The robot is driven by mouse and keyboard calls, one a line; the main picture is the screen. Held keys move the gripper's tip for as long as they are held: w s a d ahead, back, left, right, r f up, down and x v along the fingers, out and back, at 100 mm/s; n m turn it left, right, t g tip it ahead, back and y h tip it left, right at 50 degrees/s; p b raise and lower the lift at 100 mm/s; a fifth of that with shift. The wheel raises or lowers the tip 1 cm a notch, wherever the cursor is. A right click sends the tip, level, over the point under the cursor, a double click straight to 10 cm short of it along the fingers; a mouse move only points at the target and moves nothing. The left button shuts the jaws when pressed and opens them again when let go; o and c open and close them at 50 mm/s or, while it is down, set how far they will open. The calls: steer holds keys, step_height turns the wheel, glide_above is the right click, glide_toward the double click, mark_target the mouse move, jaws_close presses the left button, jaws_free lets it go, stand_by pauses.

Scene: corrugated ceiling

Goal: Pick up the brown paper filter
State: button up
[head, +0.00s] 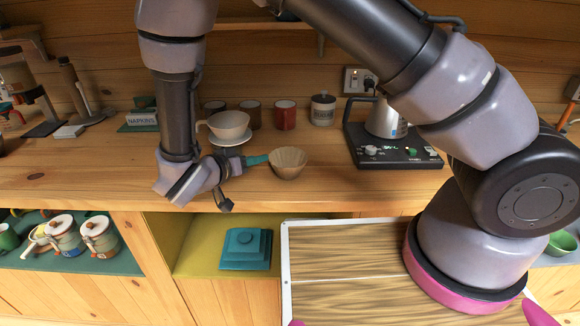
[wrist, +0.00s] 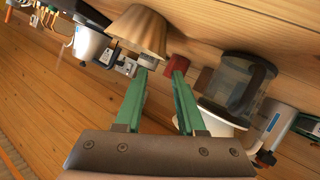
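The brown paper filter (head: 288,163) is a fluted tan cup on the wooden counter, near its front edge. In the wrist view the filter (wrist: 137,32) appears just beyond the fingertips, mostly above the left finger. My gripper (head: 257,160) is at the filter's left side, level with its upper part. In the wrist view its two green fingers (wrist: 160,72) are open, with no object held between them. The left fingertip is close to the filter's edge; I cannot tell whether they touch.
A cup-shaped dripper on a white saucer (head: 229,126) stands just behind my gripper. Brown and red cups (head: 284,115) and a lidded jar (head: 322,110) stand behind. A kettle (head: 385,120) sits on a black scale (head: 390,150) at right.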

steer(key=x, duration=0.6)
steer(key=shift+w+f, duration=0.2)
steer(key=shift+w, duration=0.2)
jaws_close()
